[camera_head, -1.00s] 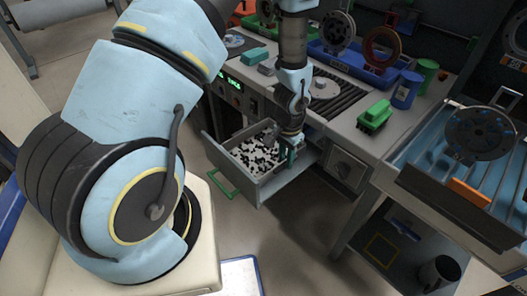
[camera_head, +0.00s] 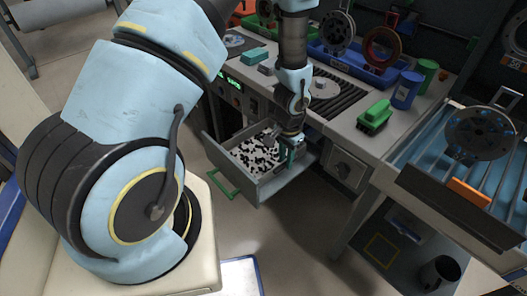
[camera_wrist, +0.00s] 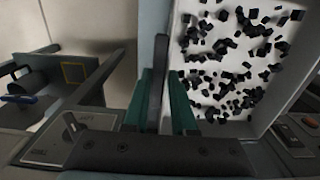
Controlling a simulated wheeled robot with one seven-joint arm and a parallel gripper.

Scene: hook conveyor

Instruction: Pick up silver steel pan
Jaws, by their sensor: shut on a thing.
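My gripper (camera_head: 289,155) points down at the right wall of a pulled-out grey metal drawer or tray (camera_head: 271,189). In the wrist view, the green fingers (camera_wrist: 164,85) are closed on a thin grey metal piece (camera_wrist: 162,55) standing between them, beside the light grey wall (camera_wrist: 152,18). The tray's white floor (camera_wrist: 201,65) carries many small black pieces. I cannot tell whether the gripped piece belongs to the silver steel pan; no separate pan shows clearly.
The workbench above holds a green brush (camera_head: 375,116), blue cup (camera_head: 406,90) and blue bin (camera_head: 357,68). A blue rack with a dark wheel (camera_head: 481,133) stands right.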

